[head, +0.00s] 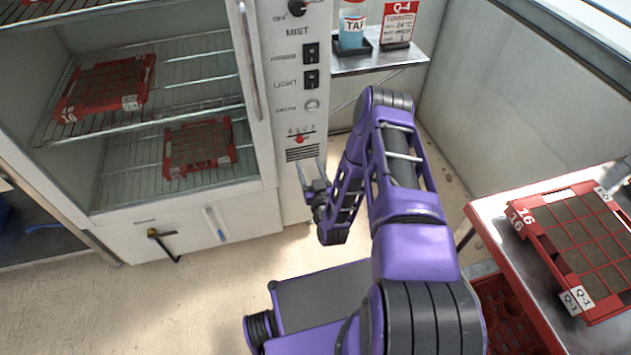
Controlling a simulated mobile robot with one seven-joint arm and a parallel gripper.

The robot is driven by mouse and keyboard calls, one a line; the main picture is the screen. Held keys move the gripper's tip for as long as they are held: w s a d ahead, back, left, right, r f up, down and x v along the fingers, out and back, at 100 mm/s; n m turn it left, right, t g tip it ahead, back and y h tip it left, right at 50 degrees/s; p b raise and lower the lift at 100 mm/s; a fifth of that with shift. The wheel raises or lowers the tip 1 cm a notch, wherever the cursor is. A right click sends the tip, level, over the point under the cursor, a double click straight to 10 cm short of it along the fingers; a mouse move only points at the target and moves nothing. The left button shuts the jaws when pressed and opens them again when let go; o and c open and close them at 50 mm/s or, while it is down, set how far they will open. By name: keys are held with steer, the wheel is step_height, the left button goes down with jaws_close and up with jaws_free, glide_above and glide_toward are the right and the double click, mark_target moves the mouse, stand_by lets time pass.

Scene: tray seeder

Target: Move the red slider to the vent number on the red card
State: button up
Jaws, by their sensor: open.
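The red slider (299,139) sits on a short horizontal track low on the cabinet's white control panel. Small marks stand above the track, too small to read surely, and dark vent slots lie below it. The slider is near the middle of the track. The red card (400,22) stands upright on a small shelf at the top. Its heading reads Q-4; the smaller lines, including any vent number, are not clearly legible. My gripper (310,166) is open and empty, with its fingers pointing up the picture, just below and right of the slider, apart from it in the picture.
The open cabinet (245,60) holds red seed trays on wire racks. Switches (310,80) and a knob (296,7) sit above the slider. A blue cup (352,30) stands beside the card. A metal table (483,213) with a red tray (540,242) is at right.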

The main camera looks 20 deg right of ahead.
steer(key=s, duration=0.7)
stand_by(0.3)
